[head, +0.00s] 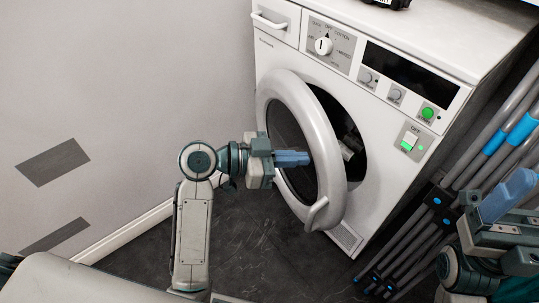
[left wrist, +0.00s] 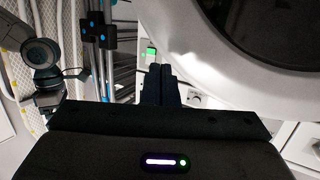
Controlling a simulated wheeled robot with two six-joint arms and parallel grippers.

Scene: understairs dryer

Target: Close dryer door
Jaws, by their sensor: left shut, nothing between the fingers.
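The white dryer (head: 375,110) stands against the wall. Its round door (head: 329,150) is ajar, swung out from the dark drum opening (head: 345,125), with a handle (head: 316,213) low on its rim. My left gripper (head: 307,158) is shut and empty, in front of the door's outer face; I cannot tell if it touches. In the left wrist view the closed fingers (left wrist: 161,84) show beside the door's pale rim (left wrist: 225,62) and dark glass (left wrist: 275,28). My right gripper (head: 520,245) is at the lower right, fingers apart, partly cut off, away from the door.
Several grey poles with blue bands (head: 497,138) lean right of the dryer, near my right gripper. A wall (head: 130,90) with a skirting board rises at left. Dark floor (head: 265,245) lies open below the door. A green button (head: 428,113) glows on the panel.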

